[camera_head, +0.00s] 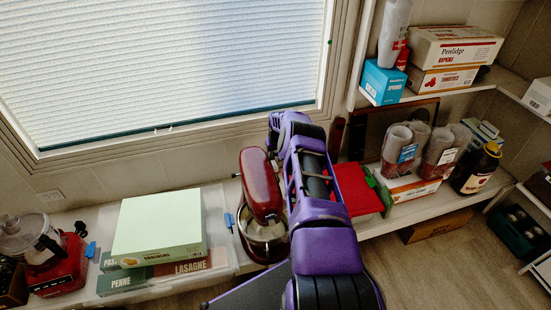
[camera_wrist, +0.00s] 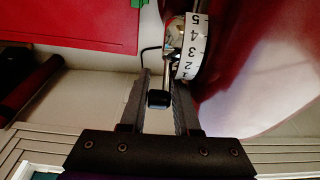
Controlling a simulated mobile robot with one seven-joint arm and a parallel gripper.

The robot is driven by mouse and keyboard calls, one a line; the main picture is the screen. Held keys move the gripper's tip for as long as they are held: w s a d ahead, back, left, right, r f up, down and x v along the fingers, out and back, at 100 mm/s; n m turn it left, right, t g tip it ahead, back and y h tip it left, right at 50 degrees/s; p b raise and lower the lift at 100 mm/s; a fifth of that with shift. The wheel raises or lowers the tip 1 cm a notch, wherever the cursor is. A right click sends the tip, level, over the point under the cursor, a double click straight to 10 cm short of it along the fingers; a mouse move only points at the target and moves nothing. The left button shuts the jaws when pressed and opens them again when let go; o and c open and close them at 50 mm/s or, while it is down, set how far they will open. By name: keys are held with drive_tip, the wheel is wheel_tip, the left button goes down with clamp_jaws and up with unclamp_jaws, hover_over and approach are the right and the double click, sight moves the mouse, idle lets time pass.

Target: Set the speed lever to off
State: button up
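The red stand mixer (camera_head: 262,186) stands on the counter below the window, with its metal bowl (camera_head: 265,240) under the head. In the wrist view the mixer's white dial band (camera_wrist: 190,45) shows the numbers 1 to 5. The speed lever is a thin metal rod with a black knob (camera_wrist: 158,98) on its end. My gripper (camera_wrist: 160,88) has its two dark fingers on either side of the knob. The gaps beside the knob are very thin, so I cannot tell whether the fingers press on it. In the head view my purple arm hides the gripper and lever.
A pale green box (camera_head: 160,222) lies on pasta boxes left of the mixer. A red food processor (camera_head: 58,268) stands farther left. A red item (camera_head: 357,188) lies right of my arm. Bagged cups (camera_head: 400,147) and a dark bottle (camera_head: 475,170) stand farther right.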

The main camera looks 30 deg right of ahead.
drive_tip(key=p+v, duration=0.3)
drive_tip(key=v, duration=1.4)
drive_tip(key=shift+r+p, duration=0.2)
drive_tip(key=shift+p, duration=0.15)
